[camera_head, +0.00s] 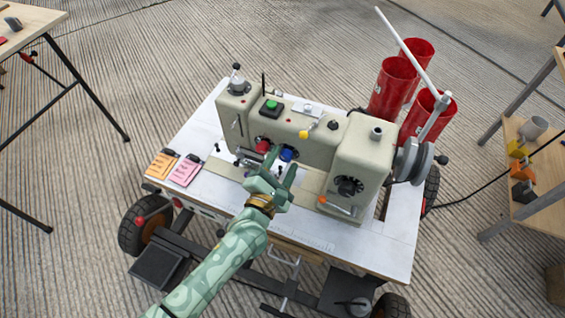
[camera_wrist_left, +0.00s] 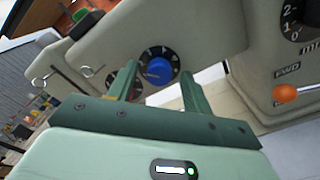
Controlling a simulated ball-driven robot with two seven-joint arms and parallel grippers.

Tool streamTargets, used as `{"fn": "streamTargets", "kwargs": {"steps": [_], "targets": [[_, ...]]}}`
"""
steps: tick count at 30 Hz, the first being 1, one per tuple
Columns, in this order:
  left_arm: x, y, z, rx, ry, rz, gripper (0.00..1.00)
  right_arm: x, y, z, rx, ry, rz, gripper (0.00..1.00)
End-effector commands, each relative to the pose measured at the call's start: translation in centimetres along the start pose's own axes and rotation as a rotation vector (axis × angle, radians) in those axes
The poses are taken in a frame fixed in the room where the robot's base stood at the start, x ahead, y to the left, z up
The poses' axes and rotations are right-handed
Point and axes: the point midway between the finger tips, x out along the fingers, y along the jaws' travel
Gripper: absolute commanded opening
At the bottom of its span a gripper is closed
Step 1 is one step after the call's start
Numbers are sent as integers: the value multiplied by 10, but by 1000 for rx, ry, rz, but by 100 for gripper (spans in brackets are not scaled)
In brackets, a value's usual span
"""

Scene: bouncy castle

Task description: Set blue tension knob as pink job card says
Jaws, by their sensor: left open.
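The blue tension knob (camera_head: 287,154) sits on the front of the beige sewing machine (camera_head: 318,140), right of a red knob (camera_head: 263,146). In the left wrist view the blue knob (camera_wrist_left: 158,71) shows on a dark dial with pale marks. My left gripper (camera_head: 281,170) is open just in front of the blue knob. In the wrist view its two green fingers (camera_wrist_left: 158,75) stand either side of the knob, and I cannot tell whether they touch it. The pink job card (camera_head: 185,171) lies on the white table's left end; its writing is too small to read. My right gripper is not in view.
An orange card (camera_head: 162,164) lies beside the pink one. The wheeled white table (camera_head: 380,245) carries the machine. A green button (camera_head: 271,105) is on top of the machine. Red cylinders (camera_head: 394,83) stand behind it. An orange-tipped lever (camera_wrist_left: 285,93) is at the right.

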Motion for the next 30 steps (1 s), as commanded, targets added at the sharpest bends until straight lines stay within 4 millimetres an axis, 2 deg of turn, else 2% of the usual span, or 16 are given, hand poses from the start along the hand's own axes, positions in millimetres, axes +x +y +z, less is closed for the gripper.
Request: {"fn": "streamTargets", "kwargs": {"steps": [8,13,24,28,30], "targets": [[2,0,0,0,0,0,50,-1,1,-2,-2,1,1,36],[2,0,0,1,0,0,6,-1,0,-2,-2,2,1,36],[2,0,0,39,1,-1,5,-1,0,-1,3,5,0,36],[1,0,0,101,1,-2,5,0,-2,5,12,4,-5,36],[1,0,0,146,1,-2,5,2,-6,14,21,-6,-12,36]]}}
